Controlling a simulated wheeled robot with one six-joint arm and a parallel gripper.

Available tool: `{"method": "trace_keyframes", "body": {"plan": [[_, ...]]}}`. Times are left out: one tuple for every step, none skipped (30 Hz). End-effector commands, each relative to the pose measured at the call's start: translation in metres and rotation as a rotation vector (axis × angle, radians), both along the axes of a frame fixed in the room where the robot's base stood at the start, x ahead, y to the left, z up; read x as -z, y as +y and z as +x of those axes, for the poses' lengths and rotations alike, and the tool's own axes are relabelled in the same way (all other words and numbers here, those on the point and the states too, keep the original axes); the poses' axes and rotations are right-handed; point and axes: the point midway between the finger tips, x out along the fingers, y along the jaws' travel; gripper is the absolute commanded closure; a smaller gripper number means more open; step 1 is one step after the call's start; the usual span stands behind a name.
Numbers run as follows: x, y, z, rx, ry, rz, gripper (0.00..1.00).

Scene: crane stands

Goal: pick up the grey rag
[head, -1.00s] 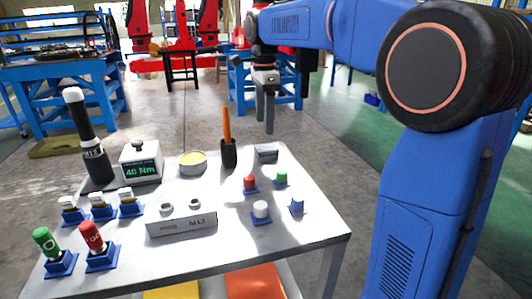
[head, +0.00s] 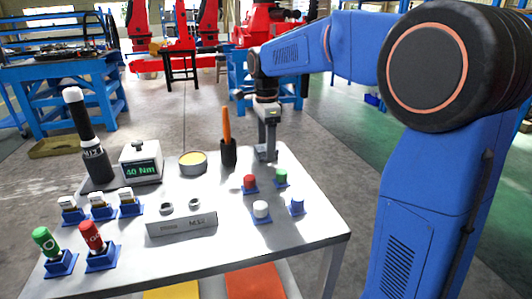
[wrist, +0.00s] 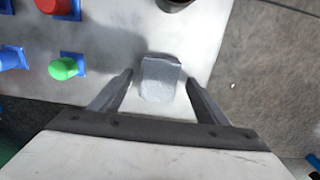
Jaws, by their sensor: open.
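The grey rag (wrist: 160,79) is a small folded block lying on the white table near its far right edge. In the wrist view it sits between and just ahead of the two fingers of my gripper (wrist: 159,84). The fingers are apart and a gap shows on each side of the rag. In the head view my gripper (head: 267,152) points straight down over the rag's place, and the rag is mostly hidden behind the fingers.
On the table (head: 310,222) a black cup with an orange-handled tool (head: 227,140) stands just left of my gripper. Green (head: 281,176), red (head: 249,182), white and blue pieces in blue holders stand nearer. A yellow-topped tin (head: 193,163) is further left.

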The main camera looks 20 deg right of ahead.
Motion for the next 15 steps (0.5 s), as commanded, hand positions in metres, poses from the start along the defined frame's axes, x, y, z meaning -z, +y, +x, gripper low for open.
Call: {"method": "trace_keyframes", "body": {"plan": [[-0.0001,0.0000,0.0001,0.000,0.000,0.000,0.31],[-0.0001,0.0000,0.0001,0.000,0.000,0.000,0.31],[-0.0002,0.0000,0.0001,0.000,0.000,0.000,0.31],[-0.0002,0.0000,0.0001,0.000,0.000,0.000,0.38],[-0.0002,0.0000,0.0001,0.000,0.000,0.000,0.46],[-0.0002,0.0001,0.0001,0.000,0.000,0.000,0.55],[-0.0002,0.0001,0.0001,0.000,0.000,0.000,0.62],[-0.0003,0.0001,0.0001,0.000,0.000,0.000,0.70],[-0.0003,0.0001,0.0001,0.000,0.000,0.000,0.76],[-0.0003,0.0001,0.0001,0.000,0.000,0.000,0.76],[-0.0004,0.0001,0.0001,0.000,0.000,0.000,0.80],[-0.0004,0.0001,0.0001,0.000,0.000,0.000,0.80],[-0.0004,0.0001,0.0001,0.000,0.000,0.000,0.80],[-0.0004,0.0001,0.0001,0.000,0.000,0.000,0.80],[-0.0004,0.0001,0.0001,0.000,0.000,0.000,0.80]]}}
